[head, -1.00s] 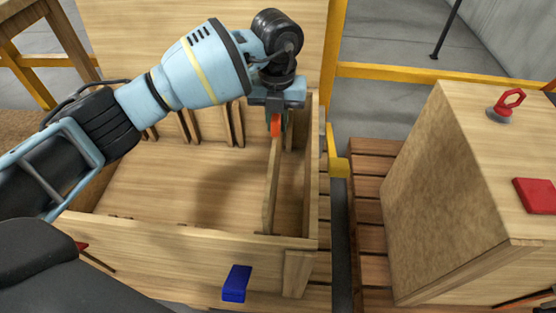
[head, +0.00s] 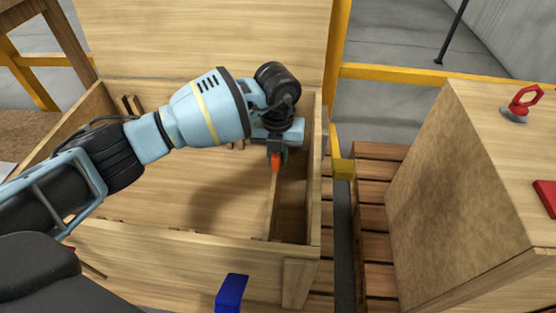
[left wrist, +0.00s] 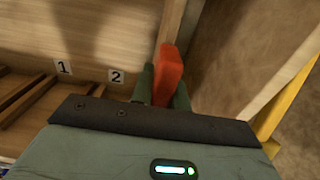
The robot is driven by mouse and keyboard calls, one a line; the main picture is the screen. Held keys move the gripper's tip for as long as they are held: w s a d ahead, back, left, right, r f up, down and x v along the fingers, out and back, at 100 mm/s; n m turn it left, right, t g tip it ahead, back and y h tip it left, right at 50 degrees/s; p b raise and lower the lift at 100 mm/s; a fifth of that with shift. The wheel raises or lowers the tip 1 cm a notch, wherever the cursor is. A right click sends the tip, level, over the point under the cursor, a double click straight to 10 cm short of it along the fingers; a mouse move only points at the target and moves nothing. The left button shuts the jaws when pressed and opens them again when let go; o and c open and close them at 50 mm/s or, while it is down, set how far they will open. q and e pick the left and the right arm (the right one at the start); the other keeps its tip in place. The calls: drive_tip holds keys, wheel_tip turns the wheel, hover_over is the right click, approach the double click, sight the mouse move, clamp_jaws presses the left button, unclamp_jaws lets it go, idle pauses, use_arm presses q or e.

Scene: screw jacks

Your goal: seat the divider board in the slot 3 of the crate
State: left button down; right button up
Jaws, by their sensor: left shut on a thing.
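The divider board (head: 273,207) is a thin wooden panel standing upright inside the open wooden crate (head: 190,255), near and apart from its right wall. My left gripper (head: 276,158) is shut on the board's orange grip (head: 275,163), low inside the crate. The left wrist view shows the orange grip (left wrist: 168,75) between the fingers and the board (left wrist: 173,22) running away from it. Slot labels 1 (left wrist: 64,67) and 2 (left wrist: 116,77) show there; label 3 is not visible. The board's lower edge is hidden, so I cannot tell its fit in the slot. My right gripper is not in view.
A yellow rail (head: 430,75) runs behind. A blue clip (head: 232,292) sits at the crate's front wall. The crate's middle floor is clear.

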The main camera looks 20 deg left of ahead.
use_arm(q)
drive_tip(key=shift+f, duration=0.9)
drive_tip(key=c, duration=1.4)
unclamp_jaws()
drive_tip(key=shift+c, duration=0.2)
drive_tip(key=shift+o, duration=0.4)
wheel_tip(320, 180, up, 12)
drive_tip(key=p, duration=0.3)
drive_tip(key=shift+f+p, duration=0.15)
drive_tip(key=shift+p, duration=0.15)
drive_tip(key=shift+r, duration=0.3)
